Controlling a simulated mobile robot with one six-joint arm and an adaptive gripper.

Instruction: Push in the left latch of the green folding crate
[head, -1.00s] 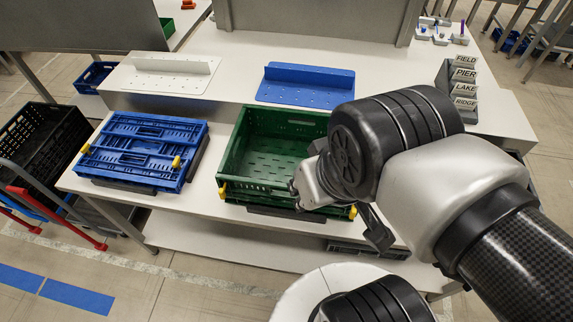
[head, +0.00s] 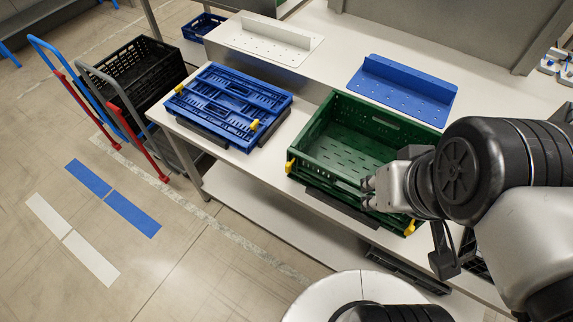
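The green folding crate (head: 326,122) stands unfolded and empty on the white table, right of centre in the head view. Its left yellow latch (head: 290,166) shows at the front left corner. Its right yellow latch (head: 409,228) shows at the front right corner, below my gripper. My gripper (head: 367,192) is at the crate's front wall, between the two latches and nearer the right one. The fingertips point left and look close to the wall; I cannot tell whether they touch it. The finger gap is too small to judge. My arm hides the crate's right side.
A folded blue crate (head: 230,103) with yellow latches lies left of the green one. A white perforated plate (head: 262,42) and a blue one (head: 403,88) lie behind. Black crates (head: 140,72) on a trolley stand at the left.

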